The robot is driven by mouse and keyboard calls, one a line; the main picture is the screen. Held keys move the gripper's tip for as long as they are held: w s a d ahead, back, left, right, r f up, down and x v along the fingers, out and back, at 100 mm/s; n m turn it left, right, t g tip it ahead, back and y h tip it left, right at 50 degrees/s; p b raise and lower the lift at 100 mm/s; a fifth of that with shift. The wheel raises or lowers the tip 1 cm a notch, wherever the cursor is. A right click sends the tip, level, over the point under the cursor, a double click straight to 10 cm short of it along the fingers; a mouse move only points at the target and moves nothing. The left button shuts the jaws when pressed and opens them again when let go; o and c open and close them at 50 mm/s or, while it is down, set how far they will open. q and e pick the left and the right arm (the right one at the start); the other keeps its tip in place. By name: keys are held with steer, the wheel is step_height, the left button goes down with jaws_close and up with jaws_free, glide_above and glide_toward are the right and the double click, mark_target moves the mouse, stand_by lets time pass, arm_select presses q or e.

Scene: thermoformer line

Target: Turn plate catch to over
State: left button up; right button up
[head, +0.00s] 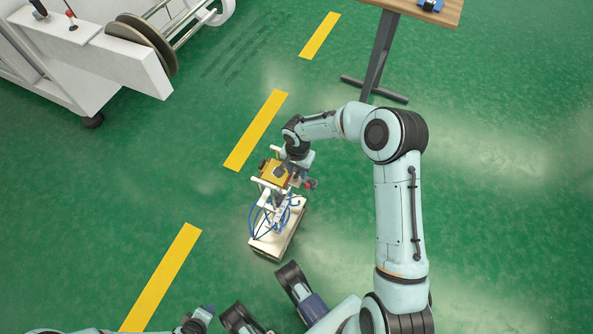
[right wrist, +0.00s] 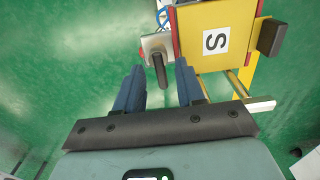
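The yellow plate (right wrist: 196,58) has red edges and a white label marked "S"; in the head view it is the small yellow panel (head: 271,176) on top of a wheeled-looking white stand. A dark lever (right wrist: 160,72), which looks like the plate catch, sticks out from a pale grey block (right wrist: 154,43) beside the plate. My right gripper (right wrist: 160,68) is open, with its two blue fingers on either side of the lever and gaps visible. In the head view the right gripper (head: 299,178) is beside the plate. My left gripper (head: 205,316) is at the bottom edge, its fingers unclear.
The white stand (head: 268,245) carries blue hoses. A dark block (right wrist: 271,37) is at the plate's right edge. A white machine (head: 125,62) with a roll stands upper left, a wooden table (head: 440,14) upper right. Green floor around the stand is clear.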

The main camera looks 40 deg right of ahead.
arm_select(q)
steer(key=shift+w+a+f, duration=0.1)
steer(key=shift+w, duration=0.05)
arm_select(e)
steer(key=shift+f, duration=0.4)
jaws_close()
